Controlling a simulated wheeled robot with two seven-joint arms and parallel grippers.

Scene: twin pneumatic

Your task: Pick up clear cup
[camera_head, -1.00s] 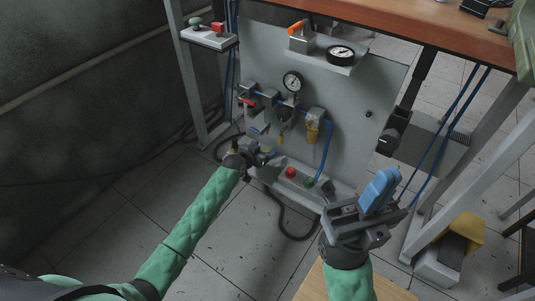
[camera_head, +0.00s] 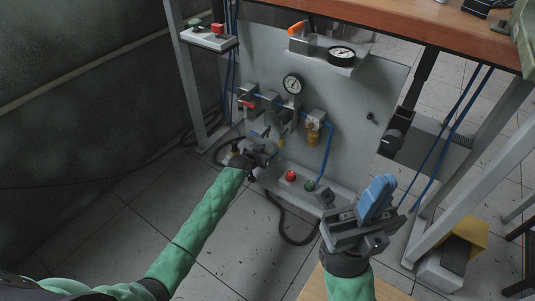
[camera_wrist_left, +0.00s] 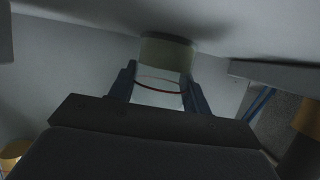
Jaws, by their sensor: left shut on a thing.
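In the left wrist view the clear cup (camera_wrist_left: 157,97), with a thin red line around it, sits between the two fingers of my left gripper (camera_wrist_left: 159,72). The gripper is shut on it. A beige round piece (camera_wrist_left: 166,52) is right above the cup; I cannot tell whether they touch. In the head view my left gripper (camera_head: 268,148) is at the panel's air-line units, below the gauge. The cup is hard to make out there. My right gripper (camera_head: 358,218) is at the lower right, shut on a blue object (camera_head: 378,194), clear of the panel.
The grey panel (camera_head: 345,95) carries a round gauge (camera_head: 292,84), a brass-coloured unit (camera_head: 314,131), blue hoses, and red (camera_head: 291,175) and green (camera_head: 309,186) buttons. A wooden bench top (camera_head: 420,25) lies above. The tiled floor between my arms is clear except for a black hose (camera_head: 284,232).

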